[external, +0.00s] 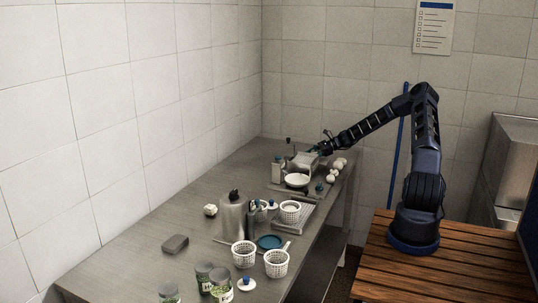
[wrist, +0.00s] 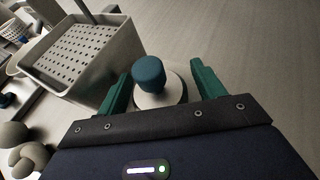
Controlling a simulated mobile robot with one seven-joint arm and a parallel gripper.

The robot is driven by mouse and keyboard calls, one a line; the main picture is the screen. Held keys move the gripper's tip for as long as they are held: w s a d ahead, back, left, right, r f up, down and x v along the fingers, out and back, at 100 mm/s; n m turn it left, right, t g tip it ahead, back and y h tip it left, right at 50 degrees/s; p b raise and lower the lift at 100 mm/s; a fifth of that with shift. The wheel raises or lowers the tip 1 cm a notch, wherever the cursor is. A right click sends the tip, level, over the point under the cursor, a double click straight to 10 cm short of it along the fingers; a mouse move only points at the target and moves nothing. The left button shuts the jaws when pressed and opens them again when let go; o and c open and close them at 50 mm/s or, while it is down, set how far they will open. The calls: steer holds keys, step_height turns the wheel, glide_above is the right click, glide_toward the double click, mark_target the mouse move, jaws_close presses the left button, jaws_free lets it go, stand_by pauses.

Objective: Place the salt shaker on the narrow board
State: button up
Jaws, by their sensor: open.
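My gripper (wrist: 160,74) is open, with its green fingers on either side of a blue-capped item with a pale round body (wrist: 149,72), which looks like the salt shaker. The fingers seem apart from it, though its lower part is partly hidden. In the external view my gripper (external: 320,149) is at the far end of the counter, beside the grey perforated basket, and the item between the fingers cannot be made out. A flat grey board (external: 308,214) lies mid-counter with a white basket on it; I cannot tell whether it is the narrow board.
The grey perforated basket (wrist: 72,80) stands close to the left finger. Pale round items (external: 339,165) lie right of it. A white bowl (external: 297,181), another blue-capped item (external: 319,188), white baskets (external: 277,263) and cans (external: 220,284) crowd the counter. The counter's left side is mostly clear.

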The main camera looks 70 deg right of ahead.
steer(key=shift+s+r, duration=0.1)
steer(key=shift+r, duration=0.1)
steer(key=v, duration=1.1)
steer(key=shift+s+d+r, duration=0.15)
steer(key=shift+s+d, duration=0.1)
steer(key=shift+s, duration=0.05)
steer(key=shift+a, duration=0.1)
